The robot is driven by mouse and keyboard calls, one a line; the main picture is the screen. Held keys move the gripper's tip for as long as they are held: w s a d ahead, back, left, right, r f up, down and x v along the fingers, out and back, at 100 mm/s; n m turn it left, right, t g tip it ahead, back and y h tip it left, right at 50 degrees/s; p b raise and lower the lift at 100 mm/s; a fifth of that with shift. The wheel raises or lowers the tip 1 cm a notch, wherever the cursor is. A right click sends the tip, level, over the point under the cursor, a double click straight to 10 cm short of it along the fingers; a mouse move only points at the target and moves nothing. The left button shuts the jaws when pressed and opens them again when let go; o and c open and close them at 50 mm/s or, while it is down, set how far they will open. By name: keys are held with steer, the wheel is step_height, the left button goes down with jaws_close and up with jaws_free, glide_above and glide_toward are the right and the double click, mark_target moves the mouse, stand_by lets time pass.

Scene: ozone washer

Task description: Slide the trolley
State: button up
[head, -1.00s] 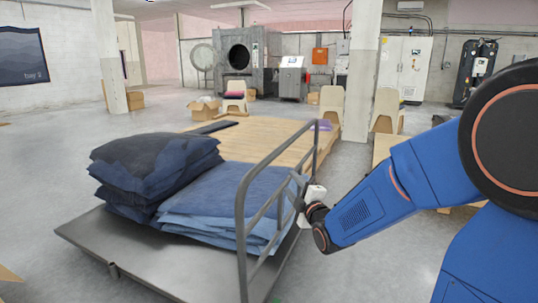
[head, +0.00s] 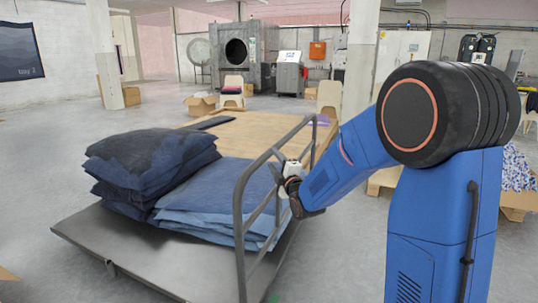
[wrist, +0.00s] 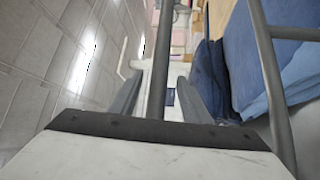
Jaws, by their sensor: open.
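The trolley is a low grey flatbed (head: 110,250) with an upright tubular handle (head: 239,215) at its right end. Dark navy folded textiles (head: 150,165) and a lower stack of blue denim (head: 215,195) lie on the bed. My gripper (head: 279,172) is at the handle, by its upper bars. In the wrist view my gripper (wrist: 160,92) is open, with one finger on each side of a grey handle bar (wrist: 160,60). I cannot tell whether the fingers touch the bar. Another handle bar and the blue textiles show at the right of the wrist view.
A wooden platform (head: 250,131) lies behind the trolley. Cardboard boxes (head: 199,104) and pale chairs (head: 232,92) stand farther back, before a large round-door machine (head: 237,60). A white pillar (head: 359,70) rises at the back right. Open concrete floor (head: 50,150) lies at left.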

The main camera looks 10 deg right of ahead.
mark_target(269, 153)
steer(key=shift+w+a+r, duration=0.15)
steer(key=shift+w, duration=0.85)
steer(key=shift+w+a+r, duration=0.15)
steer(key=shift+w, duration=0.85)
steer(key=shift+w+a+r, duration=0.15)
steer(key=shift+w, duration=0.85)
jaws_close()
